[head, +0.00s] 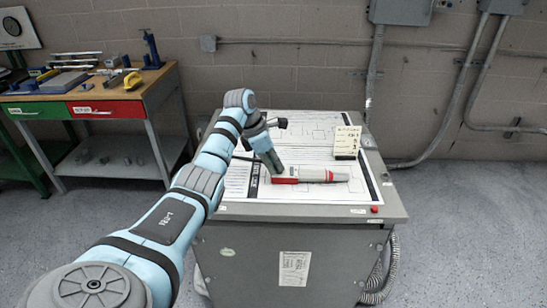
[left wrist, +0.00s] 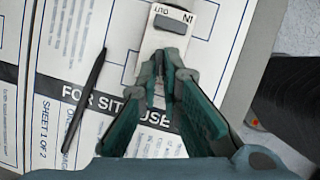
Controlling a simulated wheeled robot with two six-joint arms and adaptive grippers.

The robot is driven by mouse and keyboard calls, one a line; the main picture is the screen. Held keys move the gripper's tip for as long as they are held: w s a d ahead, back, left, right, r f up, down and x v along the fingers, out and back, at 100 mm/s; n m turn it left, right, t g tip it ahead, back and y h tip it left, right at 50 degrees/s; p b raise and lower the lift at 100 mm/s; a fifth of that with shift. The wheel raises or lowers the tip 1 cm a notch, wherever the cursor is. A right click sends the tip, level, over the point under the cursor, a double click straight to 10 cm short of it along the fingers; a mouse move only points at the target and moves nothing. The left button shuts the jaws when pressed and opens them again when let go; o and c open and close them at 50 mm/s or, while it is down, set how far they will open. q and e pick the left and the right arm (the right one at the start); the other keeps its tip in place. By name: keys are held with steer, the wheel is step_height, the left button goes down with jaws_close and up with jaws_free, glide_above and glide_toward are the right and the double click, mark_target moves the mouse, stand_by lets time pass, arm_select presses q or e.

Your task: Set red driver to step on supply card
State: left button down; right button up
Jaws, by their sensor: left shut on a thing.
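The red driver (head: 312,176) lies flat across the printed sheets on the grey cabinet top, with a pale grey middle and red parts. My left gripper (head: 276,172) reaches down to its left end and is shut on it. My right gripper is out of view.
The grey cabinet (head: 240,255) has a red button (head: 375,209) at its front right corner. A dark pen (left wrist: 88,97) lies on the sheets beside the gripper. A workbench (head: 105,95) with tools stands at the left. Conduits run down the wall.

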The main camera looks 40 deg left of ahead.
arm_select(q)
steer(key=shift+w+m, duration=0.15)
steer(key=shift+m, duration=0.45)
steer(key=shift+a+m+g+h+b, duration=0.1)
steer(key=shift+m+g+h+b, duration=0.25)
steer(key=shift+m, duration=0.45)
steer(key=c, duration=1.8)
jaws_free()
steer(key=shift+o, duration=0.2)
steer(key=shift+r, duration=0.15)
steer(key=v, duration=1.1)
steer(key=shift+a+r, duration=0.2)
steer(key=shift+r, duration=0.15)
